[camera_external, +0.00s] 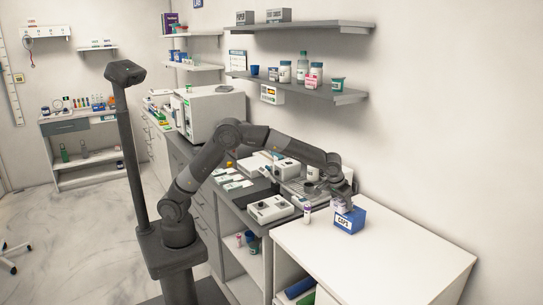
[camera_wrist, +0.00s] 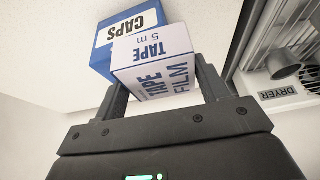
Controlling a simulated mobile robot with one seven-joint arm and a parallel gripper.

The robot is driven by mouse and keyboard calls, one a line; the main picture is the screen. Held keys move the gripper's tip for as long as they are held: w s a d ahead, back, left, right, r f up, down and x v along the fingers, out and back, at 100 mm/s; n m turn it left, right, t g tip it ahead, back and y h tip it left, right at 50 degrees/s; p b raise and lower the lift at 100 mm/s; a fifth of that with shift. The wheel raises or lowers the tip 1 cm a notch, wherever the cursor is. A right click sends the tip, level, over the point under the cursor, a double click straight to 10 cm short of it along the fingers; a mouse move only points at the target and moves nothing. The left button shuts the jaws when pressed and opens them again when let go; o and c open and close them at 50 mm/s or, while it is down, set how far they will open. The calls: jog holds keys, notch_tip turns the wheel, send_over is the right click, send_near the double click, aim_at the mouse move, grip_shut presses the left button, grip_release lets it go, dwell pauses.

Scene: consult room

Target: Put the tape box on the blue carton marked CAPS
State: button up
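The blue carton marked CAPS (camera_external: 350,221) stands on the white counter, below my gripper (camera_external: 346,194). The carton also shows in the wrist view (camera_wrist: 103,60), partly hidden behind the tape box. The tape box (camera_wrist: 155,62) is white with dark blue lettering, TAPE 5 m and TAPE FILM. It sits between my two gripper fingers (camera_wrist: 165,88), which appear shut on its sides.
A dryer (camera_wrist: 285,92) with a labelled front is at the right in the wrist view. A white device (camera_external: 270,208) sits on the dark counter. The white counter (camera_external: 410,250) is clear to the right.

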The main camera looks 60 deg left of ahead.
jog(key=o, duration=0.4)
jog(key=shift+c, duration=0.2)
jog(key=v, duration=1.2)
jog(key=s+a+r, duration=0.1)
jog(key=a+r, duration=0.1)
jog(key=a, duration=0.4)
jog(key=s+a+r, duration=0.2)
jog(key=a+r, duration=0.1)
jog(key=a, duration=0.4)
jog(key=s+a+r, duration=0.2)
jog(key=s+a, duration=0.6)
jog(key=a, duration=0.5)
jog(key=s+a+f, duration=0.4)
jog(key=s+a, duration=0.2)
jog(key=s, duration=0.4)
jog(key=s+a+f+t, duration=0.1)
jog(key=s+a+f, duration=0.3)
jog(key=s+a, duration=0.3)
jog(key=shift+s+f, duration=0.15)
jog(key=shift+s, duration=1.25)
